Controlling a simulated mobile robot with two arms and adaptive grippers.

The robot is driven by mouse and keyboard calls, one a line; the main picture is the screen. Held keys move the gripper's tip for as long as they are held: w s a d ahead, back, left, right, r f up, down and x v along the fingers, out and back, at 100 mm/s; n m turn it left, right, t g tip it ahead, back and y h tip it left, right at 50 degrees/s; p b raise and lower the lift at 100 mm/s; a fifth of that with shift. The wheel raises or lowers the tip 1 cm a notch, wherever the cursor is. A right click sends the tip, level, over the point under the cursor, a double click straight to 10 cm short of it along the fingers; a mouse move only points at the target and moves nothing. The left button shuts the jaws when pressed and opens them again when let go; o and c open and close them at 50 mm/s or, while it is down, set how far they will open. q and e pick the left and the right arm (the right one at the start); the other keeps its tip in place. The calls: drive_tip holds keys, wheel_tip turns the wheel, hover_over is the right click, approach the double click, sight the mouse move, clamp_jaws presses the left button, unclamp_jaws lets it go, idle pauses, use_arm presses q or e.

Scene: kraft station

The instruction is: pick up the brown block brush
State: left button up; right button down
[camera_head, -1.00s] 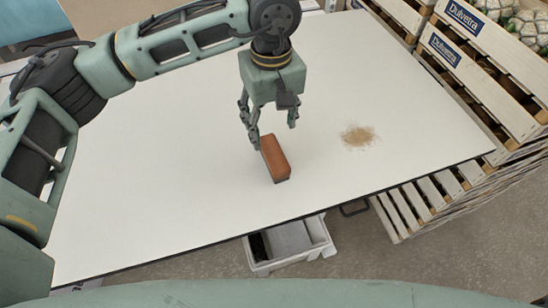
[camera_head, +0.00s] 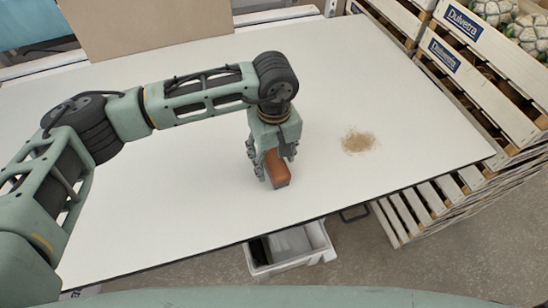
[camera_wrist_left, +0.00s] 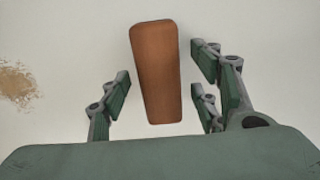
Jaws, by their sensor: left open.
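The brown block brush (camera_head: 278,170) lies on the white table, its brown back up and a dark underside showing along its lower edge. My left gripper (camera_head: 275,170) is open, pointing down around the brush in the head view, and partly hides its far end. In the left wrist view the brush (camera_wrist_left: 157,72) lies between the open fingers of the gripper (camera_wrist_left: 160,98), with a gap on both sides. The fingers do not touch it there. My right gripper is not in view.
A patch of brown dust (camera_head: 358,142) lies on the white table (camera_head: 180,215) right of the brush. Wooden crates (camera_head: 485,75) stand along the right edge. A grey-white bin (camera_head: 290,250) stands below the front edge. The table left of the brush is clear.

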use_arm(q)
drive_tip(key=shift+f, duration=0.1)
drive_tip(key=shift+c, duration=0.4)
drive_tip(key=c, duration=1.3)
drive_tip(key=shift+o, duration=0.2)
